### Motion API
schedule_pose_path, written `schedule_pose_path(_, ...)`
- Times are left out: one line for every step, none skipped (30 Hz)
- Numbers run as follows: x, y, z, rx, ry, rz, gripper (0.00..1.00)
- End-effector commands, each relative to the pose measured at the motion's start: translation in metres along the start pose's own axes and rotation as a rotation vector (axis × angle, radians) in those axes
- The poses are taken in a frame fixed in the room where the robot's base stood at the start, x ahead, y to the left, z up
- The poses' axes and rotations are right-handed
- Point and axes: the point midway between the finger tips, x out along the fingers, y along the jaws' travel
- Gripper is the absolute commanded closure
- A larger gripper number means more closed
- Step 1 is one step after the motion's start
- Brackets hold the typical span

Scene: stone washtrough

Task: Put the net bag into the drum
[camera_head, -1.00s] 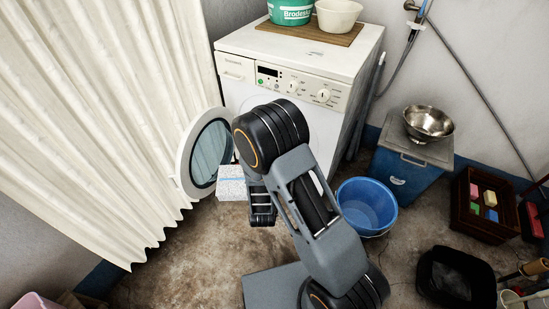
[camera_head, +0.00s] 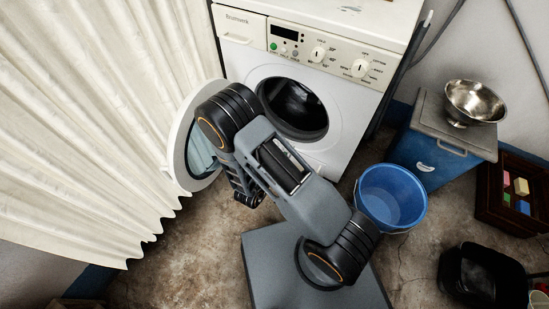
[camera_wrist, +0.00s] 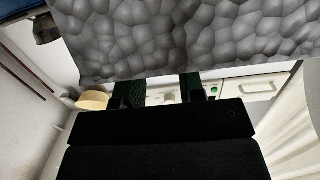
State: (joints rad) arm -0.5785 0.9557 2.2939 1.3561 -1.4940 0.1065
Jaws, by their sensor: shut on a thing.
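The washing machine's drum (camera_head: 292,108) shows as a dark round opening in the white front, with its door (camera_head: 180,150) swung open to the left. My gripper (camera_head: 246,190) is in front of the machine, below and left of the opening, partly hidden by my arm. In the wrist view my gripper (camera_wrist: 162,88) is shut on a grey, bumpy-textured thing, which I take to be the net bag (camera_wrist: 190,40). It fills the top of that view. In the head view the bag is hidden behind my arm.
A cream curtain (camera_head: 80,120) hangs close to the door on the left. A blue bucket (camera_head: 392,197) stands on the floor right of my arm. A blue box (camera_head: 440,150) bearing a steel bowl (camera_head: 474,102), a dark crate (camera_head: 512,205) and a black tub (camera_head: 482,275) are farther right.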

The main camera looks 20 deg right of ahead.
Motion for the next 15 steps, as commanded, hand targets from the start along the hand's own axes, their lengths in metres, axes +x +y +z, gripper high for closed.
schedule_pose_path(0.008, 0.001, 0.001, 0.002, 0.001, 0.005, 1.0)
schedule_pose_path(0.012, 0.001, 0.001, 0.002, 0.001, 0.005, 1.0)
schedule_pose_path(0.018, 0.001, 0.001, 0.002, 0.0, 0.006, 1.0)
schedule_pose_path(0.022, 0.001, 0.001, 0.002, 0.0, 0.005, 1.0)
schedule_pose_path(0.027, 0.001, 0.002, 0.001, 0.0, 0.006, 1.0)
schedule_pose_path(0.033, 0.001, 0.002, 0.001, 0.0, 0.005, 1.0)
schedule_pose_path(0.038, 0.002, 0.002, 0.002, 0.001, 0.006, 1.0)
schedule_pose_path(0.042, 0.001, 0.002, 0.002, 0.0, 0.005, 1.0)
schedule_pose_path(0.048, 0.002, 0.002, 0.002, 0.0, 0.006, 1.0)
schedule_pose_path(0.052, 0.002, 0.002, 0.002, 0.0, 0.005, 1.0)
schedule_pose_path(0.057, 0.002, 0.002, 0.002, 0.0, 0.007, 1.0)
schedule_pose_path(0.063, 0.002, 0.002, 0.001, 0.0, 0.006, 1.0)
schedule_pose_path(0.068, 0.002, 0.002, 0.002, 0.001, 0.006, 1.0)
schedule_pose_path(0.072, 0.002, 0.003, 0.002, 0.0, 0.006, 1.0)
schedule_pose_path(0.078, 0.002, 0.003, 0.002, 0.0, 0.006, 1.0)
